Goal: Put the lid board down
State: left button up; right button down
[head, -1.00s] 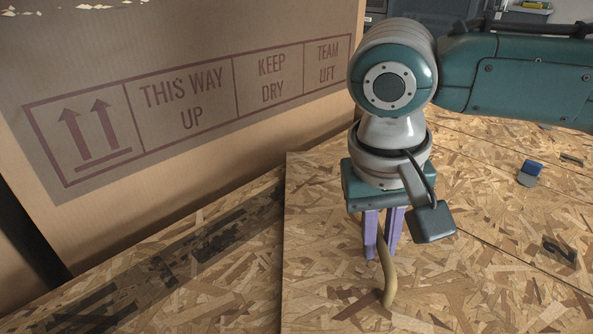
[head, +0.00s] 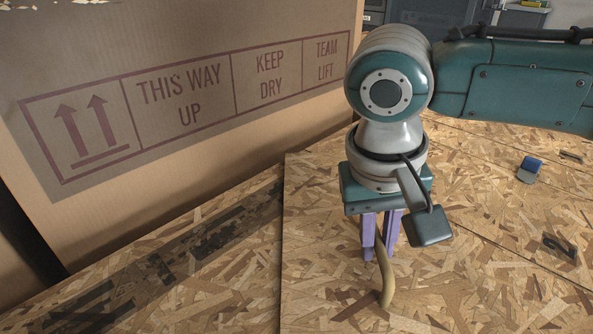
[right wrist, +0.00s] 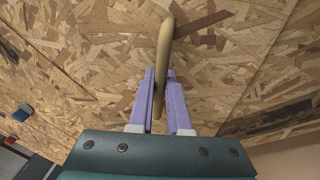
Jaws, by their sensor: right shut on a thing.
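The lid board (head: 330,265) is a flat strand-board panel in the head view. Its left edge runs down the picture over a strand-board surface of the same look, and whether it touches that surface I cannot tell. A tan curved handle (head: 385,285) rises from the board. My right gripper (head: 378,255), with purple fingers, is shut on the handle. In the right wrist view the handle (right wrist: 164,55) passes between the purple fingers (right wrist: 160,75). My left gripper is in neither view.
A large cardboard box (head: 200,110) marked "THIS WAY UP" stands at the left. A strand-board surface with a dark stained strip (head: 180,262) lies between it and the board. A blue clip-like piece (head: 529,169) and a dark fitting (head: 559,248) are at the right.

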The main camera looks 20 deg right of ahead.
jog(key=c, duration=0.9)
grip_release()
jog(key=shift+f, duration=0.1)
jog(key=shift+o, duration=0.6)
